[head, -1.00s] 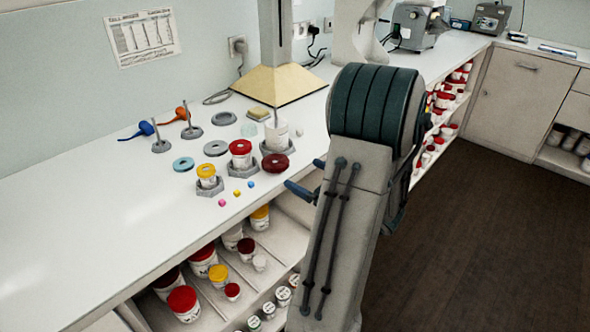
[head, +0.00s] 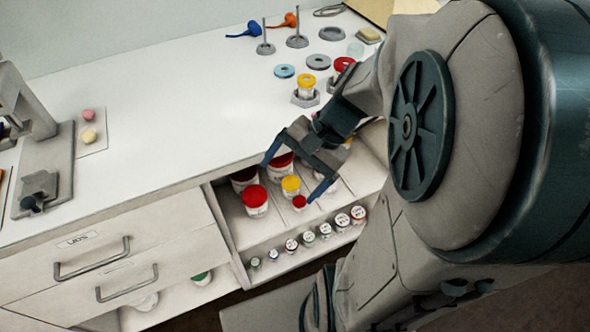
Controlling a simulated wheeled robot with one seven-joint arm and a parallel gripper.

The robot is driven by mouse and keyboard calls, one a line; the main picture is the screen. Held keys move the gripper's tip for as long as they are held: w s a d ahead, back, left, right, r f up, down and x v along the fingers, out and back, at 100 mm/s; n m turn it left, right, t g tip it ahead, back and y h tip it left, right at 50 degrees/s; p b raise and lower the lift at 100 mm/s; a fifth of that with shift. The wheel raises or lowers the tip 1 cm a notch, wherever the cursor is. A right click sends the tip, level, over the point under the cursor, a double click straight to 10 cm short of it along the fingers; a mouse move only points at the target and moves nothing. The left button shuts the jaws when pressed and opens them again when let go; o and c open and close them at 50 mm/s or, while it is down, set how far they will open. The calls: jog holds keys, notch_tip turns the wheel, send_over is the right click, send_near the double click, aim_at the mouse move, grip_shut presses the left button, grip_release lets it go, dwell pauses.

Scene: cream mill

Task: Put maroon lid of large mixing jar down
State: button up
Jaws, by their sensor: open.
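The maroon lid and the large mixing jar are not visible now; my arm covers that part of the counter. A second ago the maroon lid lay flat on the white counter (head: 190,120), beside an open white jar in a grey holder. My gripper (head: 288,182) is open, its fingers spread with nothing seen between them. It hangs off the counter's front edge, in front of the shelves in the picture.
A yellow-lidded jar (head: 306,83) stands in a grey holder, with a red-lidded jar (head: 344,65) partly behind my arm. A blue ring (head: 284,71) and grey ring (head: 318,62) lie nearby. Lidded jars fill the open shelf (head: 235,222) below. The counter's middle is clear.

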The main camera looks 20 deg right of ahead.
jog(key=n+h, duration=0.2)
jog(key=n, duration=0.1)
jog(key=s+r+n+t+h, duration=0.1)
jog(key=n+h, duration=0.1)
jog(key=n, duration=0.1)
jog(key=r+n+h, duration=0.1)
jog(key=n+h, duration=0.1)
jog(key=n, duration=0.1)
jog(key=shift+s+a+r+n+t, duration=0.2)
jog(key=shift+s+n+t, duration=0.1)
jog(key=shift+s+n, duration=0.1)
notch_tip(320, 180, up, 7)
jog(key=p, duration=0.6)
jog(key=shift+d+f+t, duration=0.15)
jog(key=shift+d+t, duration=0.05)
jog(key=shift+t, duration=0.1)
jog(key=shift+w, duration=0.1)
